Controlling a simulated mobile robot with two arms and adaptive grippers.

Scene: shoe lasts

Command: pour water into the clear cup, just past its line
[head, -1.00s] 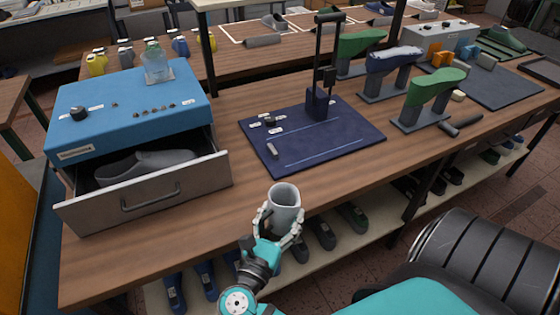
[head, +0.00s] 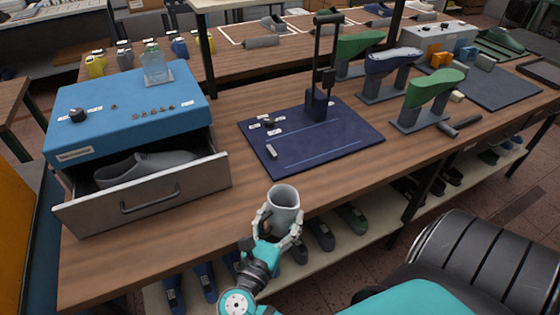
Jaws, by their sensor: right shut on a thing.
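A clear cup (head: 156,69) stands upright on a small grey pad on top of the blue box, at the upper left. Its line and any water in it are too small to tell. My right gripper (head: 279,228) is shut around a grey cup (head: 284,197), which it holds roughly upright just over the table's front edge. The inside of the grey cup shows plain grey; I cannot tell the water in it. The grey cup is well apart from the clear cup, to its lower right. My left gripper is not in view.
The blue box (head: 130,110) has its front drawer (head: 146,196) pulled open, with a grey shoe last inside. A dark blue mat (head: 345,140) with a tall black stand (head: 318,100) fills the middle of the wooden table. Green and blue lasts stand to the right. Bare wood lies between drawer and mat.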

